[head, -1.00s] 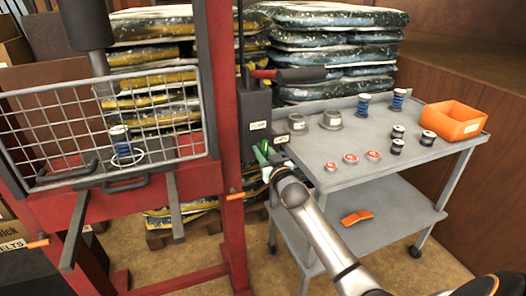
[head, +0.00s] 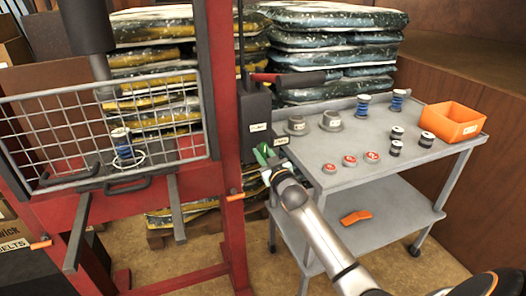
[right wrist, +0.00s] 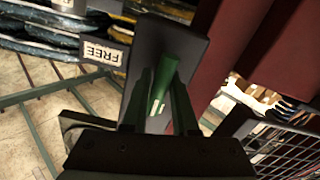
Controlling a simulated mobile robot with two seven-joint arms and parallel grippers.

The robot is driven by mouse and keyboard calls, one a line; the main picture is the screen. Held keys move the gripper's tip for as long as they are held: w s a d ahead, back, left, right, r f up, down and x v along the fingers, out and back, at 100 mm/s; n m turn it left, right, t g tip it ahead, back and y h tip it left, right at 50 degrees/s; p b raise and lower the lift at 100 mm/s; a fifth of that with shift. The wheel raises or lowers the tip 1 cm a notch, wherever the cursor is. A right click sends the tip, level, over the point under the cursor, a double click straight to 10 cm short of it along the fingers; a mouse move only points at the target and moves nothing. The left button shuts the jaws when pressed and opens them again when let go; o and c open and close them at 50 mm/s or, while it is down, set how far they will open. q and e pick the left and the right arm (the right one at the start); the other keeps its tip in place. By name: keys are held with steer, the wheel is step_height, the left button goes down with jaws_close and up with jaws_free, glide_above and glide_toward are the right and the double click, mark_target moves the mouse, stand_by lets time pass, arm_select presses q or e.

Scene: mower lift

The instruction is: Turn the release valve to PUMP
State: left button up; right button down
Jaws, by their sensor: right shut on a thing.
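The release valve's green handle (head: 262,155) is on the lower part of the dark pump block (head: 256,122) beside the red press post. My right gripper (head: 268,171) reaches it from the front right. In the right wrist view the green handle (right wrist: 166,82) stands between the two fingers of my right gripper (right wrist: 162,100), which are shut on it. A white label reading FREE (right wrist: 103,52) shows beside the dark valve plate there. The labels on the block are too small to read in the head view. My left gripper is not in view.
A grey cart (head: 345,205) stands right of the press, carrying red-topped parts, springs, cylinders and an orange bin (head: 452,122). The red press frame (head: 226,120) and wire guard (head: 105,125) are at left. A red-based lever with a dark grip (head: 300,79) sticks out above the cart.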

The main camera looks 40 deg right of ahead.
steer(key=c, duration=0.8)
jaws_free()
steer(key=shift+c, duration=0.2)
steer(key=p+v, duration=0.1)
steer(key=v, duration=1.1)
steer(key=shift+s, duration=0.3)
